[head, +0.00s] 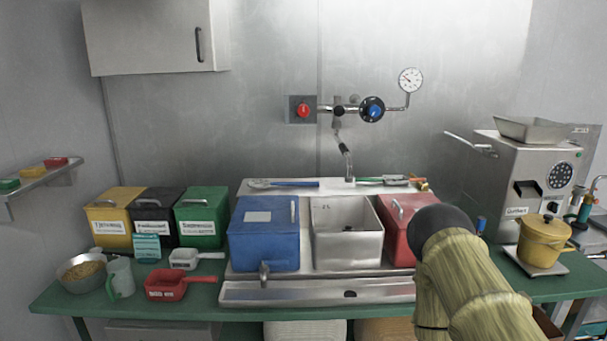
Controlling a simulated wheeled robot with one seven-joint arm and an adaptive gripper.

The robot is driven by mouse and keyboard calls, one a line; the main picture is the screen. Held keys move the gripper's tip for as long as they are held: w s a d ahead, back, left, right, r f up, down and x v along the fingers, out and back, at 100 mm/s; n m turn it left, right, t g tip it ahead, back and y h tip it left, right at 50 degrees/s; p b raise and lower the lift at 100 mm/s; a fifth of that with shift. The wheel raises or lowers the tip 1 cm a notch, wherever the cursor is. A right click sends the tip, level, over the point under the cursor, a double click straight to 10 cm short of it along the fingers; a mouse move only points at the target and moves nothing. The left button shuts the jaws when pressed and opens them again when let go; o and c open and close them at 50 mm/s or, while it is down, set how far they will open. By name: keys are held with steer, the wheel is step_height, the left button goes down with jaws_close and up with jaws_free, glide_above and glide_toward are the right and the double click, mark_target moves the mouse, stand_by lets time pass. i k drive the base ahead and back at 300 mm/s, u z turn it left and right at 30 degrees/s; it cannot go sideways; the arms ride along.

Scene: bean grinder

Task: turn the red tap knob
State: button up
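The red tap knob (303,110) is a small round knob on a dark square plate on the steel back wall, at the left end of the metal pipework (338,110). A faucet spout (344,158) hangs down from the pipe over the sink area. My arm rises at the lower right in its yellowish sleeve, with a dark rounded joint at its top. This part of the arm is well below and right of the red knob, in front of the red box. My gripper is not visible in the head view.
A blue round knob (374,109) and a pressure gauge (410,80) sit right of the red knob. Below are a blue box (264,240), an open steel basin (347,247) and a red box (396,215). A grinder machine (525,180) stands right.

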mark_target(302, 110)
steer(key=u, duration=1.4)
steer(key=i, duration=1.3)
steer(key=z, duration=1.9)
